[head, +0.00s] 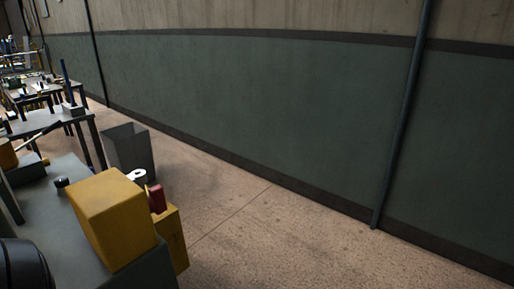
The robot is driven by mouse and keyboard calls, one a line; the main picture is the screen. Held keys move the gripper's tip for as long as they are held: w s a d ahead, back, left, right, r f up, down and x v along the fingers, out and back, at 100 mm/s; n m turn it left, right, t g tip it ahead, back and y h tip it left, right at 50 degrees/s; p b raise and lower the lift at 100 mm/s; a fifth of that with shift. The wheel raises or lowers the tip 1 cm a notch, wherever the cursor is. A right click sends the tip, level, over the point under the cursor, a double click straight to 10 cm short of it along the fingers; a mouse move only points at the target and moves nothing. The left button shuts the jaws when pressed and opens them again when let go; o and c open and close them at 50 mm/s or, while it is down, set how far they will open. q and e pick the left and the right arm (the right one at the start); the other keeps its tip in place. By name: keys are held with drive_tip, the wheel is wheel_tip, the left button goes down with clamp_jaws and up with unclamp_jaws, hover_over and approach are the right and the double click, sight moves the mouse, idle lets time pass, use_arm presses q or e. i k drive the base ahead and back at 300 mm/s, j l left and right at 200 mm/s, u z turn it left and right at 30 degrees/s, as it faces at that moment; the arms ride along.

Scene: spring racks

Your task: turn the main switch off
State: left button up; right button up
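No part in view can be surely made out as the main switch. A small red part (157,198) stands against a narrow yellow box (174,238) at the end of the near grey bench (60,215). I cannot tell whether this red part is a switch handle or which position it is in. A larger yellow block (110,215) stands in front of it and hides part of it. Neither of my grippers can be made out in the head view.
A grey open bin (130,150) stands on the floor beyond the bench. A white ring-shaped thing (137,176) shows behind the yellow block. More work tables (45,122) stand at the far left. A green wall (260,105) runs along the right, with clear floor (290,240) before it.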

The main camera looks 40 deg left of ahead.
sight(156, 200)
drive_tip(key=i+u, duration=0.4)
drive_tip(key=i, duration=0.15)
drive_tip(key=i+l+u, duration=0.15)
drive_tip(key=i+u, duration=0.25)
drive_tip(key=i, duration=0.2)
drive_tip(key=i+j, duration=0.1)
drive_tip(key=i, duration=0.25)
drive_tip(key=i+j, duration=0.1)
drive_tip(key=i, duration=0.25)
drive_tip(key=z, duration=9.2)
